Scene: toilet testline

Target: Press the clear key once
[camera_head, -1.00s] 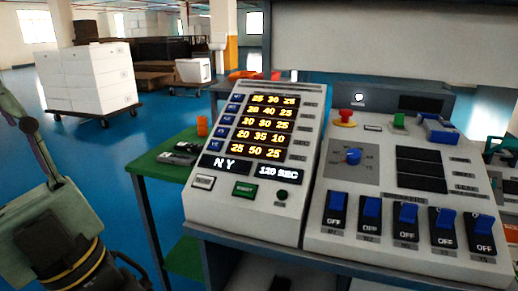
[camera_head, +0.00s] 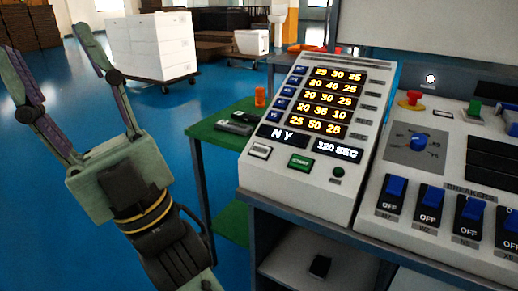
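A white sloped console (camera_head: 325,180) stands on a dark bench and shows rows of orange numbers. Below them are the readouts "NY" and "120 SEC". Along its lower edge are a white key (camera_head: 260,151), a green key (camera_head: 300,163) and a small round black button (camera_head: 338,172). The key labels are too small to read, so I cannot tell which one is the clear key. My gripper (camera_head: 48,45) is at the left, pointing up, with its two fingers spread wide and nothing between them. It is well left of the console and touches nothing.
A second panel with blue breaker switches (camera_head: 432,197) and a red mushroom button (camera_head: 411,97) adjoins at the right. A green table (camera_head: 225,135) with black devices and an orange item (camera_head: 260,97) stands between my gripper and the console. White boxes (camera_head: 155,45) sit on a cart behind.

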